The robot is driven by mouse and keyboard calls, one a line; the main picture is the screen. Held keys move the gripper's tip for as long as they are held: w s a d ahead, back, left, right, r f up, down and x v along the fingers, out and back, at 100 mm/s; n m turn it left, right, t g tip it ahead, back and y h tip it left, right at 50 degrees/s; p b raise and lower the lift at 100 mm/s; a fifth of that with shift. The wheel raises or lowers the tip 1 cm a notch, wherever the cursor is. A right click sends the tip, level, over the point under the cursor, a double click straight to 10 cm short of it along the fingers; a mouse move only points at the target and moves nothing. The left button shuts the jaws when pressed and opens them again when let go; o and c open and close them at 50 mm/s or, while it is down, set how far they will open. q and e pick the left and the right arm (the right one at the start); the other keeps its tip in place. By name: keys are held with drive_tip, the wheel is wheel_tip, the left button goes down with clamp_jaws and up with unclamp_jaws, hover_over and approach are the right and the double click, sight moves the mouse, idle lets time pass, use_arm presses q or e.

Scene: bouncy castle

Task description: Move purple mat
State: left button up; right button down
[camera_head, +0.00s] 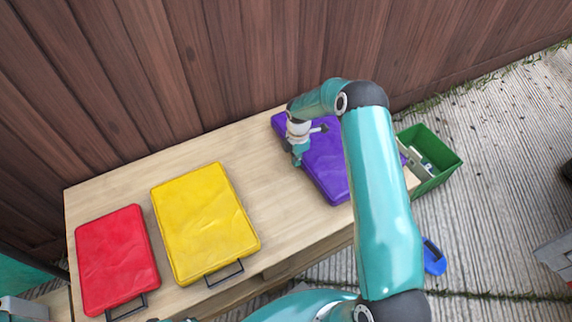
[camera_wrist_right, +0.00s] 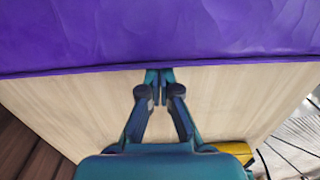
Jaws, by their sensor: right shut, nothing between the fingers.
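The purple mat (camera_head: 322,160) lies on the right part of the wooden table, partly hidden behind my right arm. In the right wrist view the purple mat (camera_wrist_right: 160,30) fills the top, with its edge running across the picture. My right gripper (camera_head: 297,160) is at the mat's left edge. In the wrist view its fingertips (camera_wrist_right: 159,76) are together, with nothing between them, at the mat's edge; I cannot tell whether they touch it. My left gripper does not show clearly in the head view.
A yellow mat (camera_head: 204,222) and a red mat (camera_head: 117,258) lie on the table (camera_head: 130,187) further left, each with a dark handle. A green crate (camera_head: 440,158) stands right of the table. A blue object (camera_head: 434,257) lies on the ground. A wooden fence (camera_head: 200,60) runs behind.

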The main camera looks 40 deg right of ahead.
idle(0.3)
